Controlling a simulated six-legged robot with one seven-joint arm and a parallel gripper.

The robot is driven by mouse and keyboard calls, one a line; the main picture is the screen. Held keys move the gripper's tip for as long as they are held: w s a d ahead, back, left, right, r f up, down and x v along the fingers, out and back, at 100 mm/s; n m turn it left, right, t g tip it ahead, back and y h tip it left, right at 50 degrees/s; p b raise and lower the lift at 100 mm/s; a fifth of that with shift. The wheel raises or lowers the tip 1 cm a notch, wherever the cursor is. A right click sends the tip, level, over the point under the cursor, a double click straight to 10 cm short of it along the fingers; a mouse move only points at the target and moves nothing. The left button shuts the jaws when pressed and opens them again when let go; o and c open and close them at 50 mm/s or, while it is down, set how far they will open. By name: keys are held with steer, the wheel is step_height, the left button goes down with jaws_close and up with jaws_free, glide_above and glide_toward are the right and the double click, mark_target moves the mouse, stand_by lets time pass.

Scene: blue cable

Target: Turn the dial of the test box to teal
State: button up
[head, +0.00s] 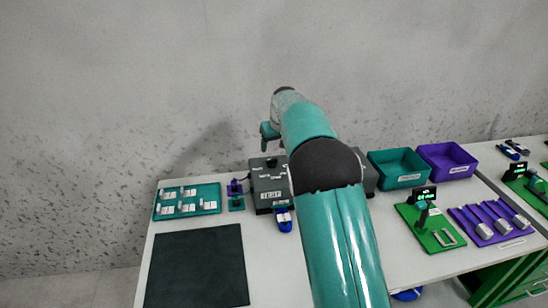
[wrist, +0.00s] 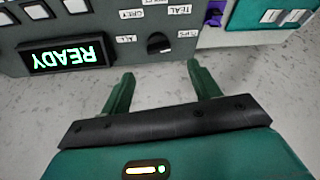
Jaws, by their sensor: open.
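The test box is a dark grey box (head: 268,190) at the back of the white table in the head view, partly hidden by my arm. In the wrist view its grey face (wrist: 100,20) shows upside down. The dial (wrist: 158,43) is a black round knob with small white labels around it, among them the TEAL label (wrist: 176,9) and the GREY label (wrist: 130,14). I cannot tell which label the dial points to. My gripper (wrist: 158,78) is open and empty, its two green fingers apart, short of the dial and not touching it.
A display (wrist: 68,54) on the box reads READY in green. A teal tray of white pieces (head: 187,201) and a black mat (head: 197,266) lie left. Teal (head: 400,168) and purple (head: 446,160) bins and a green board (head: 430,235) stand right.

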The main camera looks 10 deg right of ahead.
mark_target(272, 160)
steer(key=x, duration=0.7)
steer(key=shift+s+d, duration=0.15)
steer(key=shift+x, duration=0.8)
steer(key=shift+r, duration=0.15)
steer(key=c, duration=1)
